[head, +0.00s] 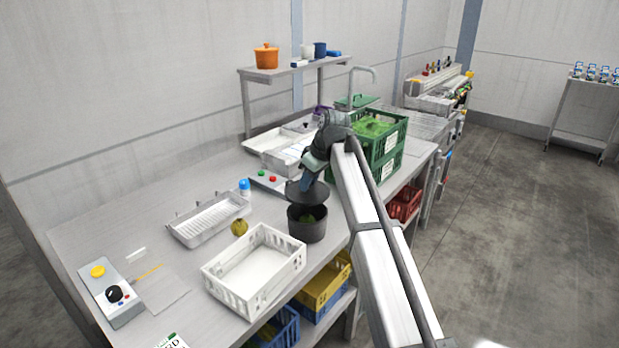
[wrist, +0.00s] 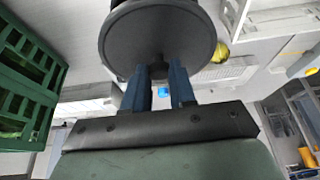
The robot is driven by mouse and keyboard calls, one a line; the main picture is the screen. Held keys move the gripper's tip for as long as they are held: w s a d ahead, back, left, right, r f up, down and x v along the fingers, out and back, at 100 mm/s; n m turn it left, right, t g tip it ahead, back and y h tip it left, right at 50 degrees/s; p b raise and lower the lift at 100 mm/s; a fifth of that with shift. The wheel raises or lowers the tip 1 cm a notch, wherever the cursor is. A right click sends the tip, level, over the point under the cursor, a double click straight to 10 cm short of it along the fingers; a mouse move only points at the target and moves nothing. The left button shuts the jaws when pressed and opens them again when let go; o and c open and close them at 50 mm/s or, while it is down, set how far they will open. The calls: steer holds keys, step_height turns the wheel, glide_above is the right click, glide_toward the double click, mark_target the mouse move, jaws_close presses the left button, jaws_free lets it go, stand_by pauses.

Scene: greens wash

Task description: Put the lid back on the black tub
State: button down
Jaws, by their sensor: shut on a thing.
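The black tub (head: 307,229) stands on the steel table, open at the top, with something green visible inside. My gripper (head: 306,183) is above the tub and shut on the dark round lid (head: 309,194). The lid is held a little above the tub's rim, apart from it and somewhat tilted. In the wrist view the lid (wrist: 158,40) is a grey disc in front of my blue fingers (wrist: 161,88), which close on its underside or knob; the exact grip point is partly hidden. Behind the lid, only a dark sliver of the tub shows.
A white crate (head: 256,290) stands just left of the tub, with a yellow-green round item (head: 239,228) behind it.

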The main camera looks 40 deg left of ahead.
mark_target(312, 192)
steer(key=shift+f, duration=3)
steer(key=shift+f, duration=0.15)
steer(key=shift+c, duration=1.8)
jaws_free()
steer(key=shift+r, duration=3.5)
jaws_close()
